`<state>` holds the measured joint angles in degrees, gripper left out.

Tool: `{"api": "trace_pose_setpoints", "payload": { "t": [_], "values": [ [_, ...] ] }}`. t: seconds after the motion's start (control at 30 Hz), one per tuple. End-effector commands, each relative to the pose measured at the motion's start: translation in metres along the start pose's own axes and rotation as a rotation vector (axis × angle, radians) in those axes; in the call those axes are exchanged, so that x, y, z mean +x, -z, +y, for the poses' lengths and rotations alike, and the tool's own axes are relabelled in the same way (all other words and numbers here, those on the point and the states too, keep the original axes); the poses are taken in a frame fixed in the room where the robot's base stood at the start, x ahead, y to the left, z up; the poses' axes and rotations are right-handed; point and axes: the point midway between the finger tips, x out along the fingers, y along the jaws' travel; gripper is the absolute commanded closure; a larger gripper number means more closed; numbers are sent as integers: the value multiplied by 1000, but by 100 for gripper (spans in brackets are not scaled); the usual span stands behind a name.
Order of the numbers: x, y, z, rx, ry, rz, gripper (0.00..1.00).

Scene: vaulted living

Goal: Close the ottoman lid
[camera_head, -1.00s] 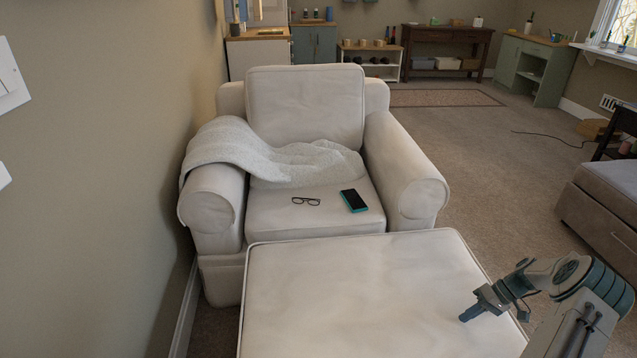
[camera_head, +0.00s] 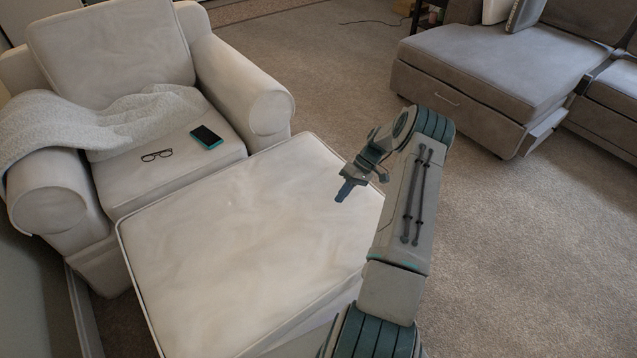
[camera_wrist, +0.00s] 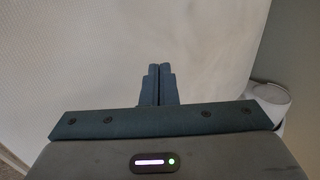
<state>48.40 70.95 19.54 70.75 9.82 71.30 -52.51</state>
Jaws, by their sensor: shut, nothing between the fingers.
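The ottoman (camera_head: 225,235) is a large off-white upholstered block with a piped edge, in front of the white armchair in the head view. Its broad top is bare; I cannot tell from here whether a gap runs under the lid. My gripper (camera_head: 343,193) points down over the ottoman's right part, near its right edge. In the wrist view my gripper (camera_wrist: 158,70) has its two fingers together with nothing between them. A pale surface (camera_wrist: 70,60) fills most of that view; I cannot tell whether the fingers touch it.
The white armchair (camera_head: 110,45) holds a throw blanket (camera_head: 130,120), glasses (camera_head: 157,155) and a phone (camera_head: 206,136). A grey sofa (camera_head: 490,65) stands at upper right, with a panel (camera_head: 545,130) jutting from its side. Carpet (camera_head: 530,255) is clear on the right.

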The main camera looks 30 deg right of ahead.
Motion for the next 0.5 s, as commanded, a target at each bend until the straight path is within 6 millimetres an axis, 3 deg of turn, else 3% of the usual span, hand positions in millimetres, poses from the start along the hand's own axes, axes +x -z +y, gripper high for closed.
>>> {"api": "trace_pose_setpoints", "payload": {
  "t": [0.03,0.2,0.5],
  "values": [
    [-15,1,0,-1,-3,5,100],
    [-51,2,8,-5,-1,4,100],
    [-91,3,16,-5,1,4,100]
  ]
}}
